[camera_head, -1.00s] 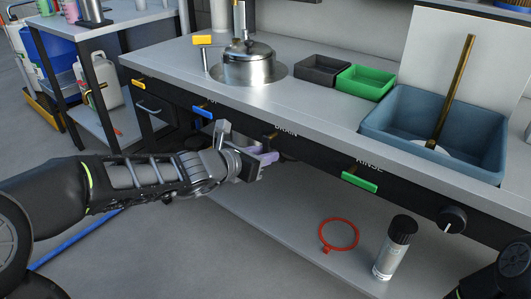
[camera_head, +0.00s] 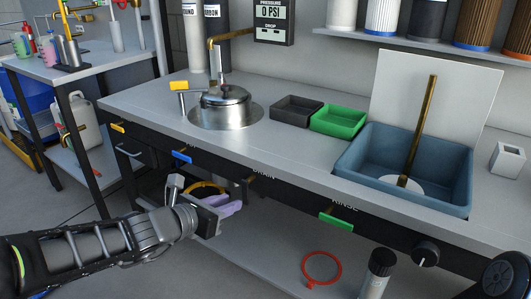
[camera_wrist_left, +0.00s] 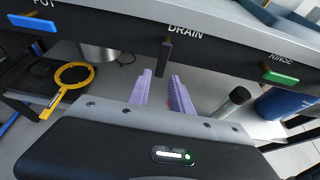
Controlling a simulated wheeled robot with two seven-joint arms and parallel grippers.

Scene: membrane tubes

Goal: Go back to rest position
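My left gripper (camera_head: 232,206) has purple fingers and is in front of the bench, below and near the dark DRAIN lever (camera_head: 248,186). In the left wrist view my left gripper (camera_wrist_left: 160,76) has its two fingers apart with nothing between them. The DRAIN lever (camera_wrist_left: 165,57) hangs just beyond the tips, and a gap appears between them.
The bench front carries a blue handle (camera_head: 181,158), a green RINSE handle (camera_head: 335,220) and a black knob (camera_head: 425,254). A red ring (camera_head: 321,268) and a black-capped bottle (camera_head: 378,276) are on the lower shelf. A yellow ring tool (camera_wrist_left: 71,82) is also under the bench.

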